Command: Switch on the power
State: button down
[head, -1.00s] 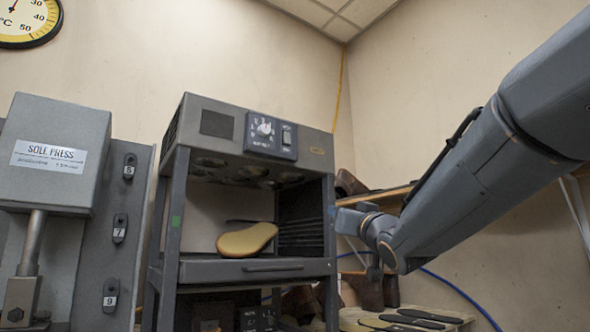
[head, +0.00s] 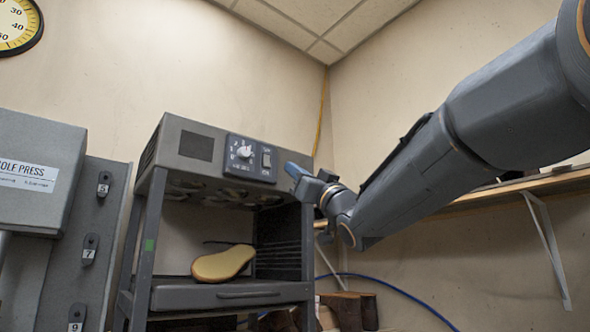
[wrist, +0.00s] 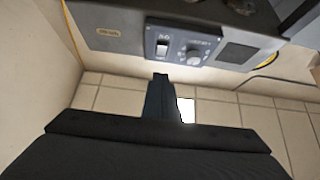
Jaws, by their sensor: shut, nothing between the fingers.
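A dark control panel (head: 250,158) with a round dial (head: 244,152) and a rocker switch (head: 266,160) sits on the upper front of a grey machine (head: 180,130). The switch, with a light rocker, also shows in the wrist view (wrist: 162,48), beside the dial (wrist: 194,58). My gripper (head: 293,172) is shut and empty, just right of the panel in the head view. In the wrist view its shut fingertips (wrist: 160,77) point toward the switch and appear apart from it. I cannot tell which position the switch is in.
A tan sole (head: 222,263) rests on the machine's open shelf, above a drawer (head: 230,293). A sole press (head: 40,170) stands at the left. A wooden wall shelf (head: 500,190) with a white bracket (head: 545,250) is at the right, behind my arm.

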aim_at(268, 162)
jog(key=shift+w+a+r+p, duration=0.6)
jog(key=shift+w+a+p, duration=0.3)
jog(key=shift+w, duration=0.35)
jog(key=shift+w+a+r+p, duration=0.55)
jog(key=shift+w+a+p, duration=0.3)
jog(key=shift+w, duration=0.45)
jog(key=shift+w+a+r+p, duration=0.6)
jog(key=shift+w+a+p, duration=0.25)
jog(key=shift+w, duration=0.4)
jog(key=shift+d, duration=0.1)
